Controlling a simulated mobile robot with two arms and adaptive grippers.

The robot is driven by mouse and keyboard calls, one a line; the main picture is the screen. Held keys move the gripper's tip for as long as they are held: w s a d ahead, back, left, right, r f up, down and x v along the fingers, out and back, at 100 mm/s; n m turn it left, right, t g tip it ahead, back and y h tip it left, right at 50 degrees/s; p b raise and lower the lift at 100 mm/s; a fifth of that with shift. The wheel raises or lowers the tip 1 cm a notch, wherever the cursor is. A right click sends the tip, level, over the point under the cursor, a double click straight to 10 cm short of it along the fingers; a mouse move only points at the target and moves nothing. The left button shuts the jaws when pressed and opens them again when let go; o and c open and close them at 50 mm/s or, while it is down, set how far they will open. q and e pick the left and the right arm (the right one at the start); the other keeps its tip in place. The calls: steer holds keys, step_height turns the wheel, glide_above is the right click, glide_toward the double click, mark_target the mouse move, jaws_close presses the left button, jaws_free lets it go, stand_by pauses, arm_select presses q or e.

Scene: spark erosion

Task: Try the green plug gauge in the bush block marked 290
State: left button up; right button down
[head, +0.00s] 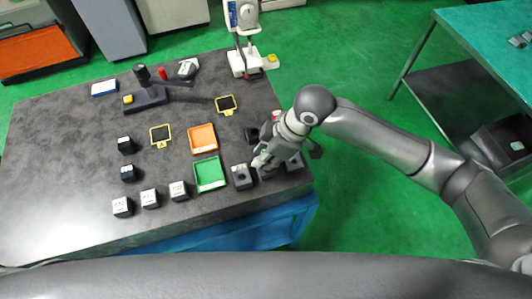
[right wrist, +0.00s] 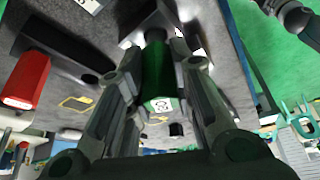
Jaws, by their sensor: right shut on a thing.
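My right gripper (head: 262,160) is over the right front part of the grey table, among the dark bush blocks. It is shut on the green plug gauge (right wrist: 157,72), which shows between its fingers in the right wrist view with a white label on its near end. In the head view the gauge is mostly hidden by the hand. A bush block (head: 241,177) stands just left of the hand and another (head: 294,163) just right of it. I cannot read which is marked 290, nor tell whether the gauge touches a block. My left gripper is not in view.
A green tray (head: 210,188) and an orange tray (head: 203,152) lie left of the hand. Several labelled blocks, such as one at the front left (head: 122,207), stand farther left. A red gauge (right wrist: 27,80) is near the gripper.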

steer(key=shift+f, duration=0.75)
stand_by(0.5)
steer(key=shift+r, duration=0.15)
stand_by(0.9)
steer(key=shift+r+p, duration=2.4)
steer(key=shift+p, duration=0.15)
